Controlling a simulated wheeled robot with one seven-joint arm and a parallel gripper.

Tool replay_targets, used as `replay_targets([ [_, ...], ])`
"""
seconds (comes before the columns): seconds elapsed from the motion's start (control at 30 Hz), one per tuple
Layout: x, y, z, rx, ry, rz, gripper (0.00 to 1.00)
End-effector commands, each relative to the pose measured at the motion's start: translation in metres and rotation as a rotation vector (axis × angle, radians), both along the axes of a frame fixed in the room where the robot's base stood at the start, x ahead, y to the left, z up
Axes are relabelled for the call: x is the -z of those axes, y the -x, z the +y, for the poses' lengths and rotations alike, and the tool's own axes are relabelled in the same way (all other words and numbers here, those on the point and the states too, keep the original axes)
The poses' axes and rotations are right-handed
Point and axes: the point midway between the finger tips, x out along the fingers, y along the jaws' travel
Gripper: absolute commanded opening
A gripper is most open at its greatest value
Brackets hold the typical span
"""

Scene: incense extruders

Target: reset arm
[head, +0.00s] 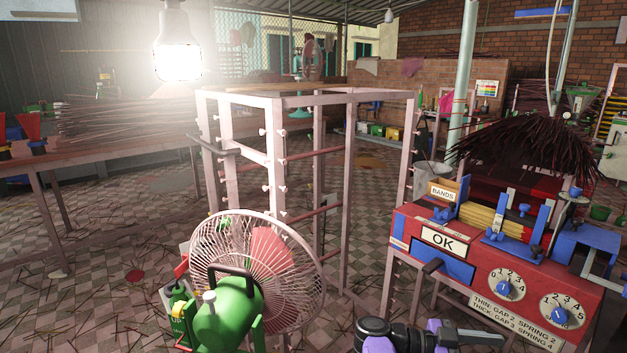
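My arm (410,337) shows at the bottom edge, right of centre, as black, grey and purple parts cut off by the frame. A pale, narrow end piece that looks like part of my gripper (480,337) points right, in front of the red machine's lower front. Its fingers are too small and cut off to tell whether they are open or shut. I see nothing clearly held.
A red machine (420,257) with dials and an OK plate stands close at right. A fan (295,265) with a green motor stands at left of my arm. A pale metal rack (345,200) stands behind. A bench (110,143) is at far left. Sticks litter the tiled floor.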

Motion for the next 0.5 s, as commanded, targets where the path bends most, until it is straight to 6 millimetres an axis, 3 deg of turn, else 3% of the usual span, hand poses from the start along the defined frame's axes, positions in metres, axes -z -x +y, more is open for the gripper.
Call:
replay_targets([
  [0.17, -0.003, -0.019, -0.006, -0.073, 0.018, -0.096, 0.49],
  [0.5, -0.054, -0.060, -0.033, -0.252, 0.148, -0.372, 0.49],
])
